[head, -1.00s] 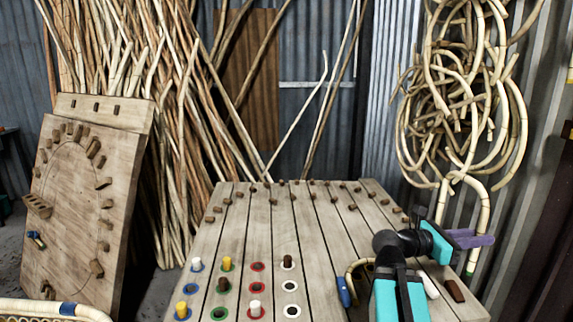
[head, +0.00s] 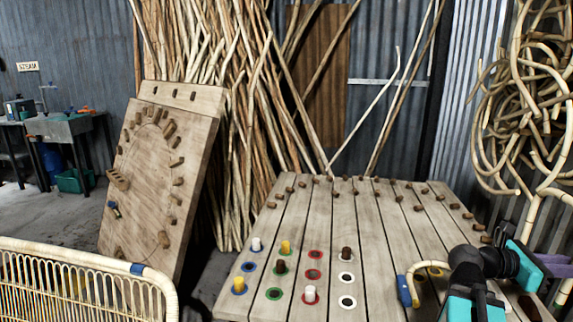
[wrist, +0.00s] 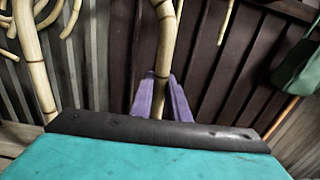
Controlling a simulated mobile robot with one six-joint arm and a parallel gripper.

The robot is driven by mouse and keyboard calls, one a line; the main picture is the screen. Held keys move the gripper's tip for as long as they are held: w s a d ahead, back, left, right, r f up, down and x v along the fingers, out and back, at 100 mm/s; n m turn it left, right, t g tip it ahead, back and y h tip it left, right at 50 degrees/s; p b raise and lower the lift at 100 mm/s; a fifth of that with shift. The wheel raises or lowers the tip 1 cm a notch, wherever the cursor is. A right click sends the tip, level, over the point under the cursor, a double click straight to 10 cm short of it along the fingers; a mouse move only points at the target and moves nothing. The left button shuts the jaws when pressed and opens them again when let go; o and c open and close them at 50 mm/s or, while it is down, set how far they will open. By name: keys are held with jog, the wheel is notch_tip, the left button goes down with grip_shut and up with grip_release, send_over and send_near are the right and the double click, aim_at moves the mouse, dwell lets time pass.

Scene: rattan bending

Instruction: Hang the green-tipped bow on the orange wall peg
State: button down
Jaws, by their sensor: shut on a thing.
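My gripper (head: 553,266), with purple fingers, is at the right edge of the head view. In the wrist view its fingers (wrist: 178,98) are shut around one leg of a pale, jointed rattan bow (wrist: 162,40). In the head view the bow (head: 545,203) rises above the gripper as a bend, and its lower end, with a green mark, shows at the right edge. A second pale rattan length (wrist: 35,65) stands at left in the wrist view; I cannot tell whether it is the bow's other leg. I make out no orange wall peg in either view now.
A plank table (head: 375,235) with several pegs and colored rings is in front. A blue-tipped bent rattan piece (head: 403,290) lies beside my arm. Tangled rattan loops (head: 525,110) hang at right. A pegged board (head: 150,185) and woven rattan (head: 80,265) are at left.

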jog(key=shift+s+d+f+b, duration=0.15)
jog(key=shift+s+f+b, duration=0.4)
jog(key=shift+b, duration=0.4)
jog(key=shift+f, duration=0.15)
dwell(0.7)
